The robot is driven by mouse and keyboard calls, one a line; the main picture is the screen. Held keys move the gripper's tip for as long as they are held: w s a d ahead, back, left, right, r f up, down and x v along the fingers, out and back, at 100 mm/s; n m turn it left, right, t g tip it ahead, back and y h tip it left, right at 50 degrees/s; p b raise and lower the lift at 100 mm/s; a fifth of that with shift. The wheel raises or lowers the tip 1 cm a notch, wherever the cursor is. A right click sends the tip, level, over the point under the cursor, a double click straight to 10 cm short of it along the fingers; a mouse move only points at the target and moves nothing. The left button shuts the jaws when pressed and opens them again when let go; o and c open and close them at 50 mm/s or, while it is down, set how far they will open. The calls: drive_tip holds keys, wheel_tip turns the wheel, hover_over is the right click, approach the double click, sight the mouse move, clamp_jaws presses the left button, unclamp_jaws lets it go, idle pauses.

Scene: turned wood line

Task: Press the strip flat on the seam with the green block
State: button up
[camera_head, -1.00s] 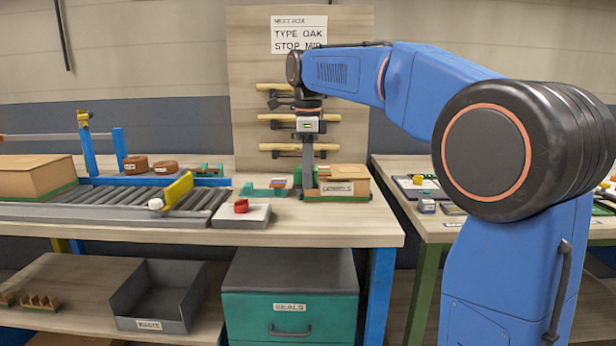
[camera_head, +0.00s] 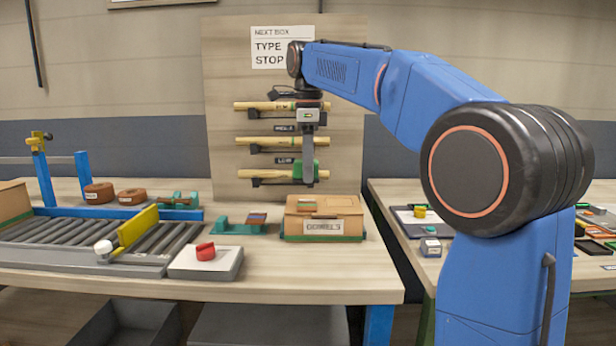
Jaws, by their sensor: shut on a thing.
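My gripper (camera_head: 309,184) hangs pointing down and is shut on the green block (camera_head: 297,170). It is above the cardboard box (camera_head: 350,207), with a clear gap below. The box sits on the table with a white label on its front, and a green edge shows around its base. A small brownish strip (camera_head: 307,204) shows on the left part of the box top. It is too small to tell whether it lies fully flat on the seam.
A board with several wooden dowels (camera_head: 266,143) on pegs stands behind the gripper. A green holder (camera_head: 238,228) sits left of the box. Further left are a grey pad with a red knob (camera_head: 205,251) and a roller conveyor (camera_head: 60,232) with a yellow gate (camera_head: 138,225).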

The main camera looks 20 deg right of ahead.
sight(309, 205)
drive_tip(key=shift+w+d, duration=0.1)
drive_tip(key=shift+w, duration=0.05)
drive_tip(key=shift+f, duration=2.9)
drive_tip(key=shift+f, duration=0.55)
drive_tip(key=shift+r, duration=0.1)
drive_tip(key=shift+r, duration=3.4)
